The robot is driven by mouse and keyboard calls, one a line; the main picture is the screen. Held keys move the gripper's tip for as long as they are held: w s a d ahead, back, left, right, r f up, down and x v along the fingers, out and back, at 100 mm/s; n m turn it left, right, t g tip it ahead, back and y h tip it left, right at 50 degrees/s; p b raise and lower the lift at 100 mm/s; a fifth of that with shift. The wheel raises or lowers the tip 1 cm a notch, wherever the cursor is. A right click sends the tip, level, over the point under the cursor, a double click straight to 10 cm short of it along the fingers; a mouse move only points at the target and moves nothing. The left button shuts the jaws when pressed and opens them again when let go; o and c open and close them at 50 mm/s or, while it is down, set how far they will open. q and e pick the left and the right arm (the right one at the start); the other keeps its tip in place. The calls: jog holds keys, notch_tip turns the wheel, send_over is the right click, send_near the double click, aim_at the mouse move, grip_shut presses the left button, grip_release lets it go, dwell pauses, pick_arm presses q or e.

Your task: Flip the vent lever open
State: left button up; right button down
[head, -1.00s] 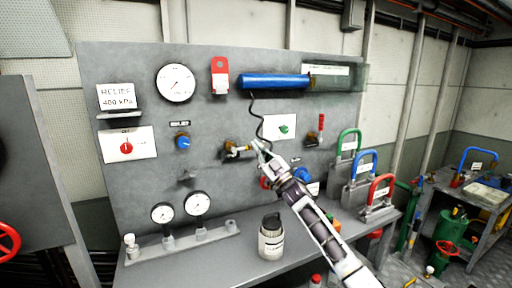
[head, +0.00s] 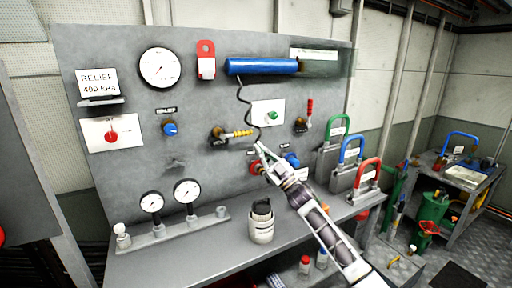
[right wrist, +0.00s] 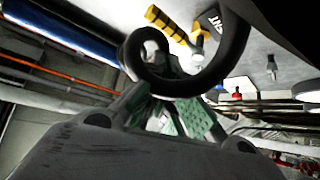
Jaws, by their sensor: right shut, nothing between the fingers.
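The lever (head: 240,134) with yellow and dark bands sticks out to the right, nearly level, from a brass valve (head: 218,136) on the grey panel. I take it for the vent lever. Its striped handle also shows in the right wrist view (right wrist: 166,22), beside a dark tag (right wrist: 212,22) with partly visible letters. My right gripper (head: 261,148) is shut and empty, just below and right of the lever's free end in the head view. It looks apart from the lever. A black coiled hose (right wrist: 185,85) crosses in front of the right wrist camera. My left gripper is out of view.
A blue cylinder (head: 262,66) hangs above, its black hose (head: 243,95) running down near the lever. A red knob (head: 256,168) and blue knob (head: 291,160) sit close to my gripper. A red-handled lever (head: 308,112) is right. A bottle (head: 261,222) stands on the bench below.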

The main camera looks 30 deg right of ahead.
jog(key=shift+v, duration=1.25)
